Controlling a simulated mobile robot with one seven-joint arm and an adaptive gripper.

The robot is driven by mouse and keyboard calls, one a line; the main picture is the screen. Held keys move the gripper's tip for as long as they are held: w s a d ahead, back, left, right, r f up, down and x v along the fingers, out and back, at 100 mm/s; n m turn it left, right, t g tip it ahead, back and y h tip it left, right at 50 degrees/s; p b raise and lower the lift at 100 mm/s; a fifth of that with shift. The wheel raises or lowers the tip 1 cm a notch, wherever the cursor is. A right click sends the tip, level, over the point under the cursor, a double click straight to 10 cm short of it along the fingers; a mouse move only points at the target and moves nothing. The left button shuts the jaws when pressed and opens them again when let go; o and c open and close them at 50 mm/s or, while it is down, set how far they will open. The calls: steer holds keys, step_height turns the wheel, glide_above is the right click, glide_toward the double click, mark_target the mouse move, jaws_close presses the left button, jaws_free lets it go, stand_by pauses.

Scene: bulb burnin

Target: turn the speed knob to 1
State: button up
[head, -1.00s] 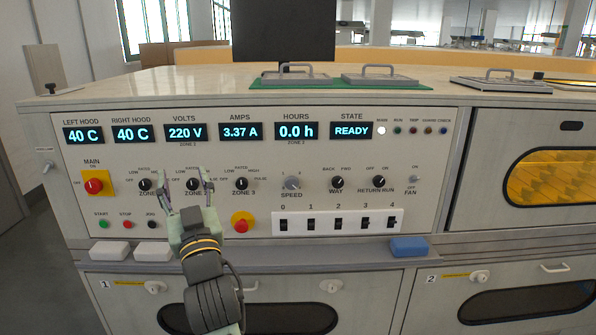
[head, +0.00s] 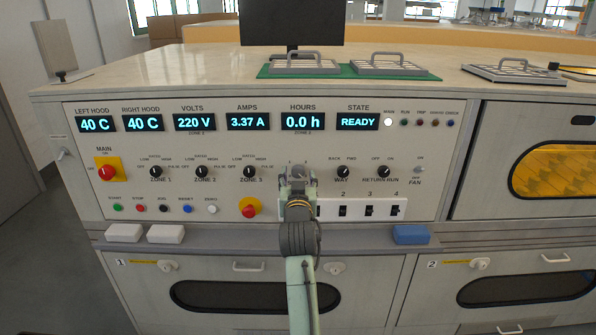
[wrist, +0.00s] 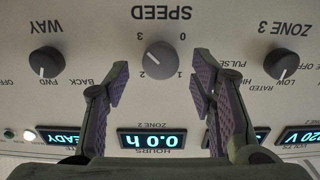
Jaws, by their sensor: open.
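The grey speed knob (wrist: 160,60) shows in the wrist view, upside down, under the word SPEED and ringed by the digits 0, 1, 2 and 3. I cannot read surely which digit its pointer faces. My gripper (wrist: 160,80) is open, with one purple-padded finger on each side of the knob's column and a clear gap between them. No finger visibly touches the knob. In the head view my gripper (head: 298,172) is in front of the SPEED place on the panel and hides most of the knob.
The zone 3 knob (head: 249,171) is left of my gripper and the way knob (head: 338,172) is right. The red emergency button (head: 250,208) is below left. A ledge with a blue block (head: 410,234) runs underneath.

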steer(key=shift+w, duration=0.8)
steer(key=shift+c, duration=0.3)
steer(key=c, duration=1.1)
